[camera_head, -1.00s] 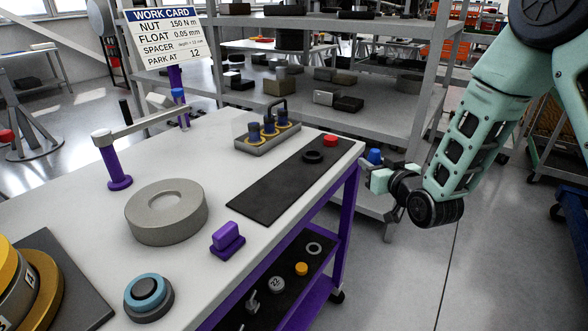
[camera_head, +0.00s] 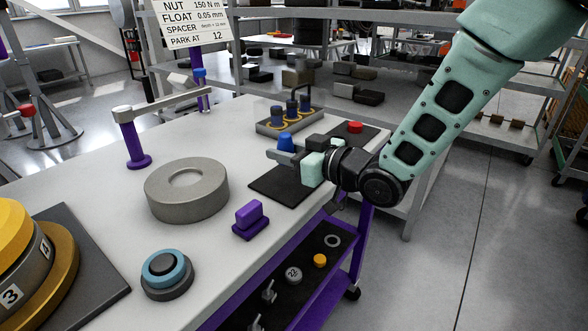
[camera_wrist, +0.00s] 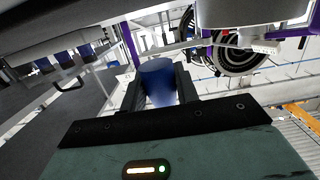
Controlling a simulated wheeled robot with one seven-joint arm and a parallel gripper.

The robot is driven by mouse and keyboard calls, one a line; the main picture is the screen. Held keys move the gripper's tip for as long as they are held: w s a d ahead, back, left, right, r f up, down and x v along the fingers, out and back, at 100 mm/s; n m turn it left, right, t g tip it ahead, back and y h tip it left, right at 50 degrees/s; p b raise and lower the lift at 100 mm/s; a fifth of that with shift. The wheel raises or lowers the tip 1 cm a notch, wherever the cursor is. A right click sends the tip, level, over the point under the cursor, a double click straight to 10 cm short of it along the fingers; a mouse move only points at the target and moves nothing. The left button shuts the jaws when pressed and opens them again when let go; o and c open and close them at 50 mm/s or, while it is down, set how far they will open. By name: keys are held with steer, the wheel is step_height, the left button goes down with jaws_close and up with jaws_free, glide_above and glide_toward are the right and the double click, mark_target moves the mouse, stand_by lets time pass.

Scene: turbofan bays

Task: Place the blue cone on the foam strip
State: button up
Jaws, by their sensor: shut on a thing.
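My gripper (camera_head: 284,158) is shut on the blue cone (camera_head: 286,142). In the wrist view the cone (camera_wrist: 158,82) sits between the two dark fingers. In the head view the gripper reaches in from the right and holds the cone over the black foam strip (camera_head: 273,188) on the white bench top. The arm and gripper cover the middle of the strip. I cannot tell how high the cone is above it. A red piece (camera_head: 354,127) is on the strip's far end. The black ring seen there earlier is hidden.
A caddy (camera_head: 290,119) with several blue-topped pieces stands behind the strip. A grey disc (camera_head: 187,190), a purple block (camera_head: 250,219) and a teal-topped knob (camera_head: 166,273) are on the bench. A purple post (camera_head: 134,140) with a bar stands at the left.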

mark_target(287, 181)
steer(key=shift+f, duration=2.4)
steer(key=shift+f, duration=0.1)
steer(key=shift+d+f+b, duration=0.1)
steer(key=shift+f+b, duration=0.05)
steer(key=shift+b, duration=0.25)
steer(key=o, duration=0.9)
steer(key=shift+o, duration=0.2)
